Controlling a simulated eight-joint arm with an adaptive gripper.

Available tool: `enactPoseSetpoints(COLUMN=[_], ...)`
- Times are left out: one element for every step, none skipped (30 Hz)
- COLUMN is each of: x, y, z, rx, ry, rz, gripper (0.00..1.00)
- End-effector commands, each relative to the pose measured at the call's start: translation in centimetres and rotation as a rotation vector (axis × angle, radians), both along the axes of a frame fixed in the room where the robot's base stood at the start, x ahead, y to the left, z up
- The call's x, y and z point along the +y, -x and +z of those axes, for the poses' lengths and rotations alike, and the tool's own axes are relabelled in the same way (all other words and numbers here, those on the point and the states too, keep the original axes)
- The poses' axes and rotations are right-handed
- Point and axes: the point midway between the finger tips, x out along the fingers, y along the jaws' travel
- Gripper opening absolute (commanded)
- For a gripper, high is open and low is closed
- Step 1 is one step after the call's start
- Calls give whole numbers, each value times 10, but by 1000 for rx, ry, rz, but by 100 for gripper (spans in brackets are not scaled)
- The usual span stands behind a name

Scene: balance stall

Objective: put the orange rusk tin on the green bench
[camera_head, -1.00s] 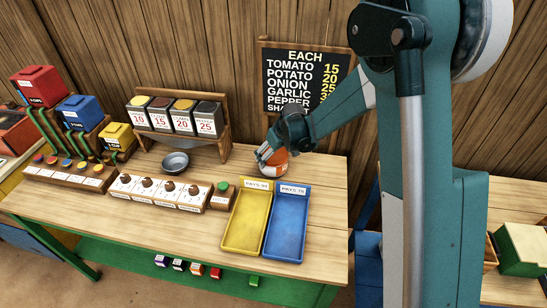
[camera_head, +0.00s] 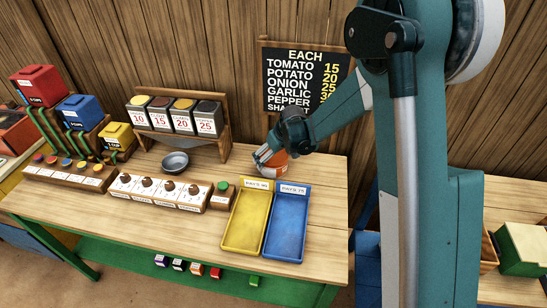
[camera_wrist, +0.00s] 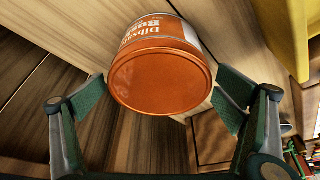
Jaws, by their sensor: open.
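The orange rusk tin (camera_head: 277,164) is at the back right of the wooden top of the green bench (camera_head: 320,200), near the wall. My gripper (camera_head: 264,159) is at the tin's left side and hides part of it. In the wrist view the tin (camera_wrist: 160,80) shows its round orange end and part of its label. The open fingers are on either side of the tin, with a clear gap at the left finger; the right one is very close, and I cannot tell whether it touches.
A yellow tray (camera_head: 246,222) and a blue tray (camera_head: 287,225) stand in front of the tin. A metal bowl (camera_head: 175,162) and a rack of priced tins (camera_head: 180,118) are to the left. The bench top right of the blue tray is bare.

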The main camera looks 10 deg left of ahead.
Motion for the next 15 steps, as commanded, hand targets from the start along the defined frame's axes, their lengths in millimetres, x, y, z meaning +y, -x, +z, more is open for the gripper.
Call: enactPoseSetpoints(x=[0,0,0,0,0,0,0,0,-1,-1,-2,-2,-3,-4,-5], y=[0,0,0,0,0,0,0,0,1,1,2,2,3,4,5], z=[0,0,1,1,1,2,3,4,6,7,9,11,14,16,20], rx=[0,0,0,0,0,0,0,0,0,0,0,0,0,0,0], ry=[0,0,0,0,0,0,0,0,0,0,0,0,0,0,0], rz=[0,0,0,0,0,0,0,0,0,0,0,0,0,0,0], gripper=[92,92,92,92,92,92,92,92,92,92,92,92,92,92,92])
